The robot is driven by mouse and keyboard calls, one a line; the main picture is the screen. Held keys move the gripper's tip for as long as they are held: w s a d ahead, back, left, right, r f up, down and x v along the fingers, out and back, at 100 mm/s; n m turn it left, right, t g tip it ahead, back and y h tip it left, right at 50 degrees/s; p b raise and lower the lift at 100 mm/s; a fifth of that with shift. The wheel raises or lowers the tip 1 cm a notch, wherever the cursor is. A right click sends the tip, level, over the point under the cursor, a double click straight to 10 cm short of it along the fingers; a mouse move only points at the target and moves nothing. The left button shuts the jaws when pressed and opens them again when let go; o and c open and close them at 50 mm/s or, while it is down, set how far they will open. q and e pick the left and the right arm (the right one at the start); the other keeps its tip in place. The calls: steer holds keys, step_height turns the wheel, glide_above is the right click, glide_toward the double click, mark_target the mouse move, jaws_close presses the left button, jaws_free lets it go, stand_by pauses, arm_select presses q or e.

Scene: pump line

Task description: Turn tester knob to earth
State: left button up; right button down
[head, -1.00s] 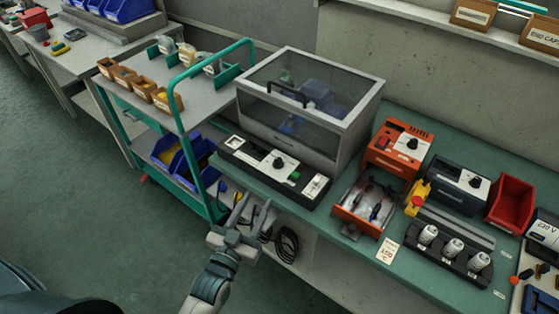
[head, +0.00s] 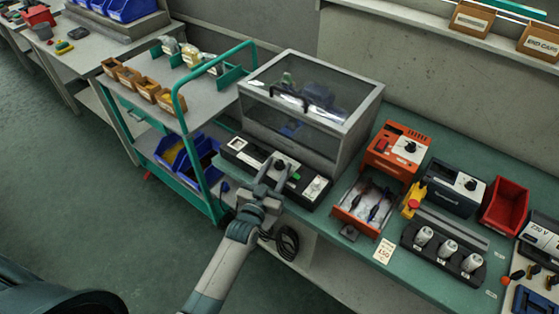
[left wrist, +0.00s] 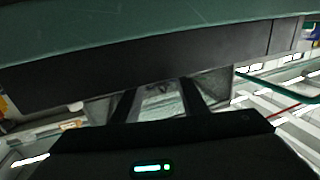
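A long black unit (head: 238,153) with white face plates lies at the bench's front edge, before the clear-lidded cabinet. It carries a dark round knob (head: 279,163) on its middle plate and a green part (head: 296,176) to the right. My left gripper (head: 273,171) is open and empty, with its fingertips over the front edge of this unit, close to the knob. Contact cannot be told, and the knob's setting is too small to read. In the left wrist view the two spread fingers (left wrist: 160,103) show under a dark band. My right gripper is out of view.
The clear-lidded cabinet (head: 350,124) stands right behind the unit. An orange device (head: 381,159) with its own knob, an open orange tray (head: 345,215) and a dark blue device (head: 447,198) stand to the right. A green-framed trolley (head: 180,105) stands close on the left.

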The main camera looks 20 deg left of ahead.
arm_select(q)
steer(key=shift+w+d, duration=0.15)
steer(key=shift+w, duration=1.05)
jaws_close()
